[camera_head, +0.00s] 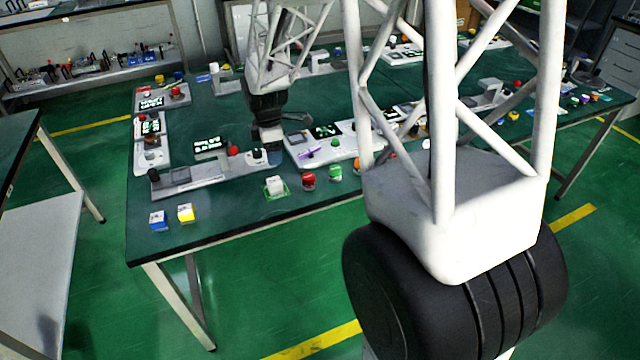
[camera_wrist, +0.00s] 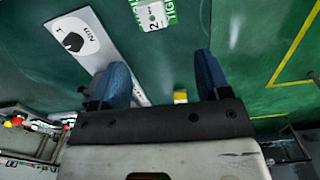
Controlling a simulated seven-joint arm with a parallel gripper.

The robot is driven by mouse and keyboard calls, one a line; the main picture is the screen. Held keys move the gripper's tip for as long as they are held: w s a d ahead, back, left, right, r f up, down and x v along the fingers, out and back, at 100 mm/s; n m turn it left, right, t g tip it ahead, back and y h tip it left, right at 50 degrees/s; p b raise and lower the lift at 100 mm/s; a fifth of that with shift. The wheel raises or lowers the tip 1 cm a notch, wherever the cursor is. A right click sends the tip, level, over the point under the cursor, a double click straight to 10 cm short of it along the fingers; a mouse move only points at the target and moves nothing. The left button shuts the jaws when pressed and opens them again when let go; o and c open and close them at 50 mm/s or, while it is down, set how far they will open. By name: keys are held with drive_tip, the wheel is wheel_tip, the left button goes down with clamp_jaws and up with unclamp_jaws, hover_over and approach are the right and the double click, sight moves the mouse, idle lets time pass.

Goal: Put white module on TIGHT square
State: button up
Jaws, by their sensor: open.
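A small white module (camera_head: 275,185) stands on a green-edged square (camera_head: 286,192) near the table's front edge. The white module (camera_wrist: 152,14) also shows at the top of the wrist view, inside a green border (camera_wrist: 170,9) with partly cut-off white lettering that I cannot read fully. My gripper (camera_head: 273,156) is above the table, behind the module in the head view. In the wrist view my gripper (camera_wrist: 162,70) is open, with two blue fingers wide apart and nothing between them touching either.
A long grey base with a black knob (camera_head: 172,186) lies left of the module. Red (camera_head: 308,180) and green (camera_head: 335,173) buttons stand to its right. The front-left tabletop is mostly clear.

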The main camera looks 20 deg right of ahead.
drive_tip(key=s+r+m, duration=0.5)
drive_tip(key=s, duration=0.7)
drive_tip(key=s+r+m+t, duration=0.1)
drive_tip(key=s+r+m, duration=0.5)
drive_tip(key=s, duration=0.6)
drive_tip(key=s+r+m+t, duration=0.1)
drive_tip(key=s+r+m, duration=0.4)
drive_tip(key=s, duration=0.8)
drive_tip(key=shift+d+r+m, duration=0.2)
drive_tip(key=shift+r+m, duration=0.2)
drive_tip(key=shift+m, duration=0.3)
